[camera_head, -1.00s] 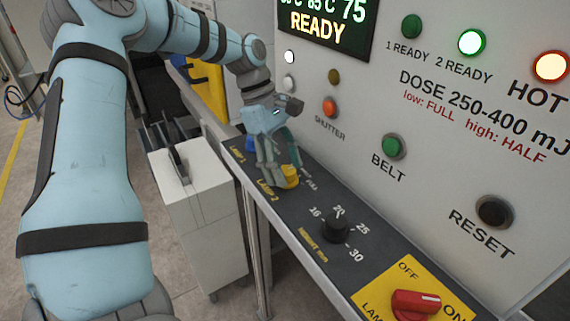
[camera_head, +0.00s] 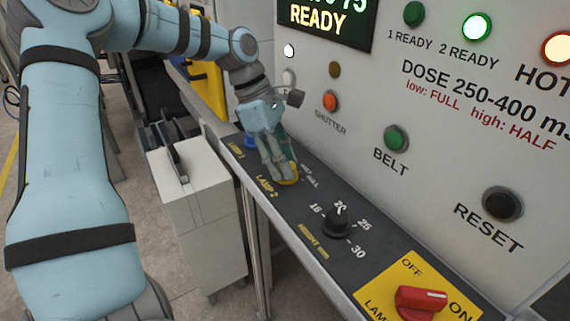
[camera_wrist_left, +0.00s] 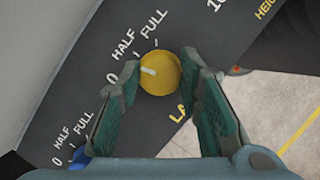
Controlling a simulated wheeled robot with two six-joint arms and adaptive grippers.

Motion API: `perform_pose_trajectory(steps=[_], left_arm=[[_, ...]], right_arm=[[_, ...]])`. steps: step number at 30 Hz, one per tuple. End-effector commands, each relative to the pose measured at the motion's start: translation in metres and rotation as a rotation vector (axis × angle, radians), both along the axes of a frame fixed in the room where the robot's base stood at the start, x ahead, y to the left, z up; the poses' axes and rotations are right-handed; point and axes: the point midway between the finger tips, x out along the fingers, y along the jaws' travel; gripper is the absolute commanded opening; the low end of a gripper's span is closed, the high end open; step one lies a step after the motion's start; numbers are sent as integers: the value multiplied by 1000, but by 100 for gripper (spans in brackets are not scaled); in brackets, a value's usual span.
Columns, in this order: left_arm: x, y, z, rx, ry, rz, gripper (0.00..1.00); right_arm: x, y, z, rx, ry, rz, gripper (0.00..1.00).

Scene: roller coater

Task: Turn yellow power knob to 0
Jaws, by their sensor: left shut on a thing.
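The yellow knob (camera_head: 287,181), marked LAMP 2, sits on the dark sloping panel, partly hidden by my left gripper (camera_head: 283,178). In the left wrist view, the yellow knob (camera_wrist_left: 161,76) lies between the green-padded fingertips of my left gripper (camera_wrist_left: 165,85), which is shut on it. The knob's white mark points left, toward the 0 side, below HALF; the left finger covers the area beside the 0, so the exact alignment is hard to tell. My right gripper is not in view.
A blue knob (camera_head: 249,141) is beside the gripper, and it also shows in the left wrist view (camera_wrist_left: 79,157). A black height knob (camera_head: 336,223) and a red lamp switch (camera_head: 421,301) stand farther along the panel. The upright face has several buttons, including green BELT (camera_head: 396,138).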

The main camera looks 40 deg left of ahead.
Motion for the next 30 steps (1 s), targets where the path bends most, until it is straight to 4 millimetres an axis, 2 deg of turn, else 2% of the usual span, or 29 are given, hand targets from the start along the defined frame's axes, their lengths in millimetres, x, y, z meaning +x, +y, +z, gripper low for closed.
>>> perform_pose_trajectory(steps=[1, 15, 22, 30], left_arm=[[0, 0, -3, -1, -4, 34, 4], [-2, -1, -3, 1, -1, 399, 4], [-2, -2, -2, 1, 0, 495, 4], [-3, -2, -1, 1, 2, 529, 4]], right_arm=[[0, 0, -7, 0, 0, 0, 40], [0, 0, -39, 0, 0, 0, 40], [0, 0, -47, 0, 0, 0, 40], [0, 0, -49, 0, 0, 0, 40]])
